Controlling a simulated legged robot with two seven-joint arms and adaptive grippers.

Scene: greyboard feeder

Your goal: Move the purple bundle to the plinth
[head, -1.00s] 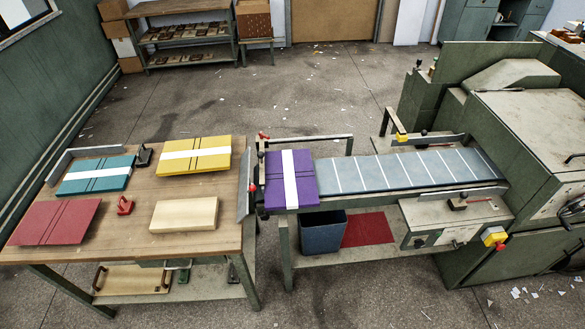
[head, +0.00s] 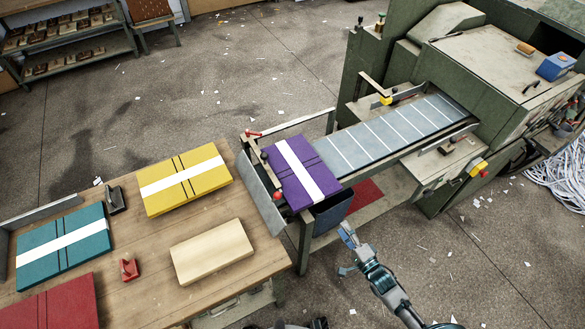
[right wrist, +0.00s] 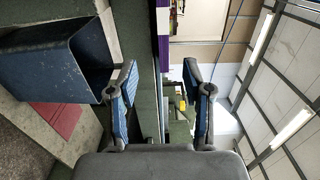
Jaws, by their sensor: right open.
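The purple bundle (head: 272,168) with a white band lies flat on the near left end of the feeder, beside the wooden table. A pale, low wooden block (head: 212,250), which looks like the plinth, sits on the table with its top bare. My right gripper (head: 346,249) is open and empty, below and right of the bundle, apart from it. In the right wrist view, the open fingers (right wrist: 163,100) point past the feeder, and a narrow purple strip of the bundle (right wrist: 163,52) shows above them.
Yellow (head: 185,180), teal (head: 62,246) and red (head: 50,305) bundles lie on the table (head: 150,250), with a small red tool (head: 129,269). A blue bin (head: 333,212) stands under the feeder (head: 400,135). A metal plate stands between table and feeder.

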